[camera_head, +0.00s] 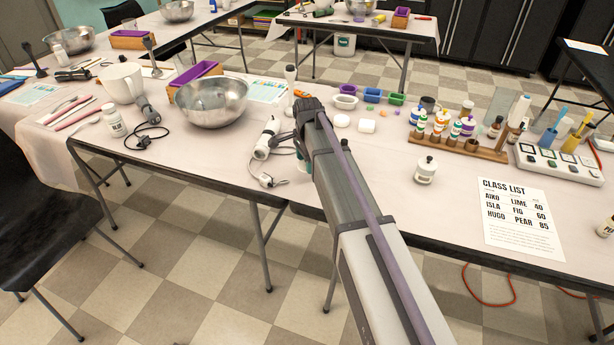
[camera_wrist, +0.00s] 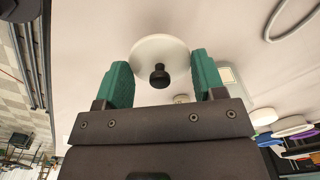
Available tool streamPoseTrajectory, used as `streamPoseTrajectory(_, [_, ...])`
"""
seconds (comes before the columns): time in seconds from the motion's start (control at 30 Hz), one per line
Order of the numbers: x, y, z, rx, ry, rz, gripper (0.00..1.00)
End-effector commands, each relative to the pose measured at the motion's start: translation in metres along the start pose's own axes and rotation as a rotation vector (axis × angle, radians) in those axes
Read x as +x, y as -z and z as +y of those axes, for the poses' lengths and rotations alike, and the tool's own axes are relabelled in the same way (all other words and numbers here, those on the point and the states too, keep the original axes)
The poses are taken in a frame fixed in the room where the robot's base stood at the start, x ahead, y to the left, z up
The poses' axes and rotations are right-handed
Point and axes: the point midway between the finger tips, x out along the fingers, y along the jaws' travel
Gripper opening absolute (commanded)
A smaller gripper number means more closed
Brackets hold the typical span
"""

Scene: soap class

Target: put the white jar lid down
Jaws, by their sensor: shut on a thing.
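The white jar lid (camera_wrist: 146,50) is a round white disc with a black knob, between the green fingers of my gripper (camera_wrist: 161,82) in the wrist view. My gripper is shut on it. In the head view my gripper (camera_head: 303,160) is over the near table, mostly behind my arm, and the lid cannot be made out there. A small white jar (camera_head: 425,172) with a dark knob on top stands upright on the table, to the right of my arm.
The table holds a steel bowl (camera_head: 211,103) and a white corded tool (camera_head: 266,140) left of my gripper. To the right are a wooden bottle rack (camera_head: 456,146), a class list sheet (camera_head: 519,218) and a white button box (camera_head: 560,163). Bare tabletop shows between the arm and the sheet.

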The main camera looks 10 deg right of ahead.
Motion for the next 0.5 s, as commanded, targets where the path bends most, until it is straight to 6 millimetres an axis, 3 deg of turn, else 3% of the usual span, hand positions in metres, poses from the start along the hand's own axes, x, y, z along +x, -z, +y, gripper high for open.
streamPoseTrajectory(0.1, [0.029,0.000,0.000,0.000,0.000,0.000,0.41])
streamPoseTrajectory(0.17, [0.038,0.000,0.000,0.000,0.000,0.000,0.41])
streamPoseTrajectory(0.5, [0.037,0.000,0.000,0.000,0.000,0.000,0.41])
